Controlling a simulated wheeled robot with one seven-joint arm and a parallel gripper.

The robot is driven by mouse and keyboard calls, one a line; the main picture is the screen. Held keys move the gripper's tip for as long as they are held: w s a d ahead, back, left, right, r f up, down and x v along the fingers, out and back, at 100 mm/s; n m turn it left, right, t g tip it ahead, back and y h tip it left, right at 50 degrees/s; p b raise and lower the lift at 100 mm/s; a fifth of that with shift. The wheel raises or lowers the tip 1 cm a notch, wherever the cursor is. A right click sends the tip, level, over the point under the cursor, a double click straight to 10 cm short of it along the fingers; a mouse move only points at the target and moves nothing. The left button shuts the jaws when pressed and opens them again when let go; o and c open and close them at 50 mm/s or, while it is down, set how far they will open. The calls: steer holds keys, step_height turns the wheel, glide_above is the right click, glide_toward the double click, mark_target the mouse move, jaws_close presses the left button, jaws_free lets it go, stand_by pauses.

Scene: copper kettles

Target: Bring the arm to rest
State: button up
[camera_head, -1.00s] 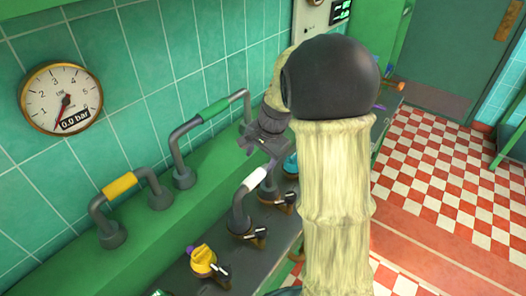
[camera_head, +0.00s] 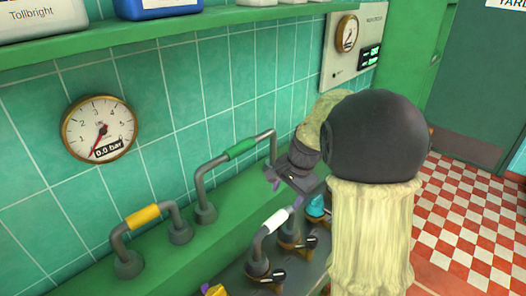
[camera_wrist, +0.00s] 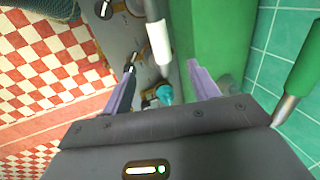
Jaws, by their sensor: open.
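My gripper (camera_head: 294,184) is open and empty in the head view, above the grey counter by the wall. In the wrist view my gripper (camera_wrist: 160,85) shows two purple-grey fingers spread wide with nothing between them. My pale arm and its dark round joint cover part of the counter in the head view. A white-sleeved pipe handle (camera_head: 276,221) stands below and left of the gripper; it also shows in the wrist view (camera_wrist: 158,42). A green-sleeved pipe handle (camera_head: 241,149) is just behind and left of the gripper.
A yellow-sleeved pipe (camera_head: 143,216) rises from the green ledge at left. A teal knob (camera_head: 316,206) and several black-handled valves stand on the counter. A gauge (camera_head: 99,129) on the tiled wall reads 0.0 bar. A shelf (camera_head: 150,29) with containers runs above. Checkered floor (camera_head: 462,225) is open at right.

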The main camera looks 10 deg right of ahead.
steer(key=s+a+f+n+h, duration=0.1)
steer(key=s+f+n, duration=0.1)
steer(key=s+n, duration=0.3)
steer(key=s+a+f+n, duration=0.1)
steer(key=s+f+n, duration=0.2)
steer(key=s, duration=0.9)
steer(key=n, duration=0.2)
steer(key=shift+s+a+n+h, duration=0.15)
steer(key=shift+a+n+h, duration=0.15)
steer(key=shift+n+h, duration=0.1)
steer(key=shift+d+f, duration=0.1)
